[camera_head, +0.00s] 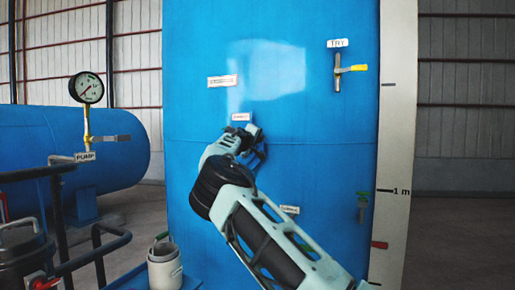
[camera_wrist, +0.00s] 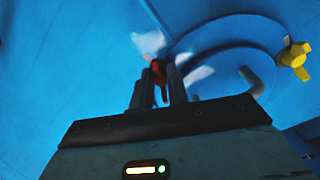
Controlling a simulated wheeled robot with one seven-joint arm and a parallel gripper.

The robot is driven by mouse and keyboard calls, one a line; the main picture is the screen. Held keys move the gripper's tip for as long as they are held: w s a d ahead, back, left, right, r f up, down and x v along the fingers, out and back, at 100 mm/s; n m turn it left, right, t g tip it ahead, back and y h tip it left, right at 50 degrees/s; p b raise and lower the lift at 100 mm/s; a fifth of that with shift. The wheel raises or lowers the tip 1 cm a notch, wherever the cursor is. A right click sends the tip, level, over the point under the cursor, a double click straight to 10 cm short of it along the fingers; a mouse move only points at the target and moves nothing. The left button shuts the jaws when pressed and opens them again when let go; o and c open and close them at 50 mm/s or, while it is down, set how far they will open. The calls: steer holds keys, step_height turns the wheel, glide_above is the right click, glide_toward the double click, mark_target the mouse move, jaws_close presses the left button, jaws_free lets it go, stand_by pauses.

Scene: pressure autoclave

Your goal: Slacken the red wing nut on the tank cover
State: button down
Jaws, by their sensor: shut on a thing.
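The red wing nut (camera_wrist: 157,72) is between the fingers of my gripper (camera_wrist: 160,88) in the wrist view. The gripper is shut on it, and the fingers hide its sides. A yellow wing nut (camera_wrist: 294,57) sits at the cover's right edge. In the head view my arm reaches toward the big blue tank (camera_head: 335,130). The red nut and cover cannot be made out there.
A gauge (camera_head: 87,88) on a yellow pipe and a valve tagged PUMP (camera_head: 85,157) stand at left. A valve under a TRY tag (camera_head: 338,72) is on the tank's upper right. Black rails (camera_head: 98,243) and a grey canister (camera_head: 165,268) stand low at left. A height scale (camera_head: 393,150) runs along the tank's right side.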

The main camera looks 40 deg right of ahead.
steer(key=shift+f+m, duration=0.1)
steer(key=shift+m, duration=0.3)
steer(key=c, duration=1.4)
jaws_free()
steer(key=shift+o, duration=0.2)
steer(key=shift+a, duration=0.1)
